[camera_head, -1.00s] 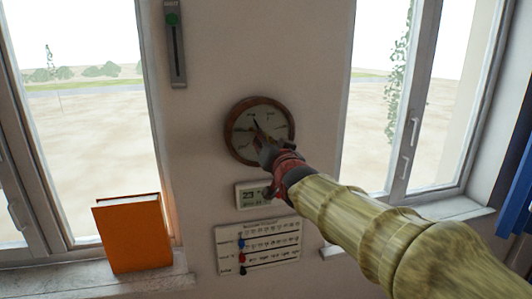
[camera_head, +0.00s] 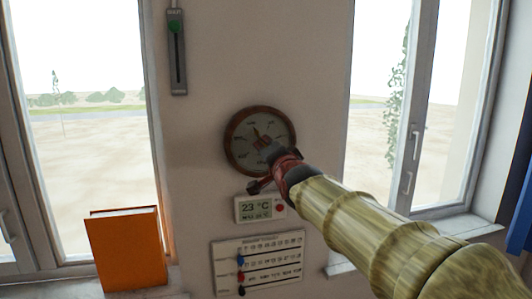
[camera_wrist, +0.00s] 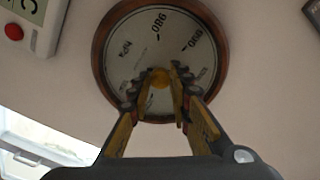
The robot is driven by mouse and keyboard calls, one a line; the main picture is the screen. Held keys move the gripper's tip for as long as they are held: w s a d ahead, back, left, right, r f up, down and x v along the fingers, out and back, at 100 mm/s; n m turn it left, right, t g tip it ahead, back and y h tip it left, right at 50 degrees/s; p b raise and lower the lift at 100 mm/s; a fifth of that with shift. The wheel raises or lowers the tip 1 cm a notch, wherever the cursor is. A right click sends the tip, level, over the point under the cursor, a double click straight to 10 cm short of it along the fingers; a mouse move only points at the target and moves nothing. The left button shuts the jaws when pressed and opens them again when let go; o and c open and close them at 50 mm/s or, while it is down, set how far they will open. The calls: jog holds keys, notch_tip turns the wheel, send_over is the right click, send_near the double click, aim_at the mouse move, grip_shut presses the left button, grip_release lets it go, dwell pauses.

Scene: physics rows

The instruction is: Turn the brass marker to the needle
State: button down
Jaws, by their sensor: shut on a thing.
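A round wall dial with a brown wooden rim (camera_head: 231,150) hangs between two windows. Its pale face shows in the wrist view (camera_wrist: 130,60) with large numbers. A dark needle (camera_head: 256,131) points up and slightly left in the head view. The fingers hide part of the face, and I cannot make out where the marker's pointer lies.
A small digital display (camera_head: 255,209) with a red button sits just below the dial, close to my wrist. A white slider board (camera_head: 257,278) is under it. An orange book (camera_head: 125,250) stands on the left sill. A green-knobbed slider (camera_head: 176,52) is at upper left.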

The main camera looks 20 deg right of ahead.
dwell(0.3)
jog(key=c, duration=1.7)
grip_release()
jog(key=shift+o, duration=0.3)
jog(key=shift+s, duration=0.1)
jog(key=s, duration=1.1)
jog(key=shift+s, duration=0.4)
